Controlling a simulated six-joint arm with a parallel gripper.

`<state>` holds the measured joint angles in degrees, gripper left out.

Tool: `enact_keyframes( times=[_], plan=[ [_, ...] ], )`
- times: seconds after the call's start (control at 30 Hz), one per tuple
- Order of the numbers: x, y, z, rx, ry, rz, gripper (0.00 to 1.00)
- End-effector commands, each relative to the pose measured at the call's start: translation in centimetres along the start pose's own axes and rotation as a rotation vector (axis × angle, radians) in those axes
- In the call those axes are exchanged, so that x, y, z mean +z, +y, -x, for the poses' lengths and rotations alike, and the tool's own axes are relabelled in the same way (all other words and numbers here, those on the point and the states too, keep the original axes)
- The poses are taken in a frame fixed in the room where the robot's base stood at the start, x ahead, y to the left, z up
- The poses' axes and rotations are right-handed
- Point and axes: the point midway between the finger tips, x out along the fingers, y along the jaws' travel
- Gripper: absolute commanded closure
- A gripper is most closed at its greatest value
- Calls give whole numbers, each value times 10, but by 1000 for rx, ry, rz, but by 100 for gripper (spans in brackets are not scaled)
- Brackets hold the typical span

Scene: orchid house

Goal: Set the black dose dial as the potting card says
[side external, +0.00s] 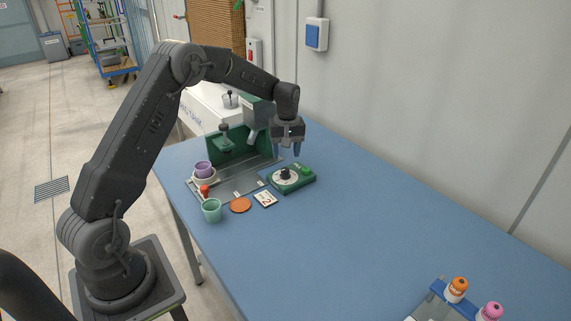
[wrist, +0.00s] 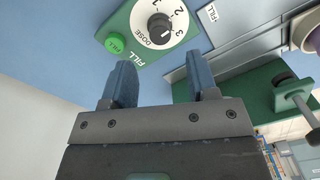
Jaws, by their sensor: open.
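The black dose dial (side external: 285,173) sits on a white scale on a green box (side external: 303,184). In the wrist view the black dial (wrist: 159,26) is at the top, with 2 and 3 readable on its scale; I cannot tell surely where its pointer stands. A green FILL button (wrist: 115,44) is beside it. The potting card (side external: 265,199) lies flat on the blue table; its mark looks like a 2 but is small. My gripper (side external: 286,151) is open and empty above the box, apart from the dial. Its blue fingers (wrist: 160,75) show in the wrist view.
A green machine (side external: 232,146) stands behind a grey tray. A purple pot (side external: 203,168), a mint cup (side external: 212,210) and an orange disc (side external: 240,205) are left of the card. Orange and pink-capped bottles (side external: 456,289) stand front right. The table's middle is clear.

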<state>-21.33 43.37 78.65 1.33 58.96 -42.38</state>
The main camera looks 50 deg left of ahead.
Motion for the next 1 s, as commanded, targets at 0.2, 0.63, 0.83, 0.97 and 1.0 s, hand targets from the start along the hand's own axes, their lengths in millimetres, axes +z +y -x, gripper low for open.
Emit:
enact_keyframes(
  times=[0.2,0.63,0.83,0.97,1.0],
  plan=[
    [0,1,47,3,3,0,46],
    [0,0,75,0,-1,0,46],
    [1,0,76,1,1,-3,46],
    [14,-1,92,17,18,-45,46],
    [22,-2,101,26,28,-71,46]
  ],
)
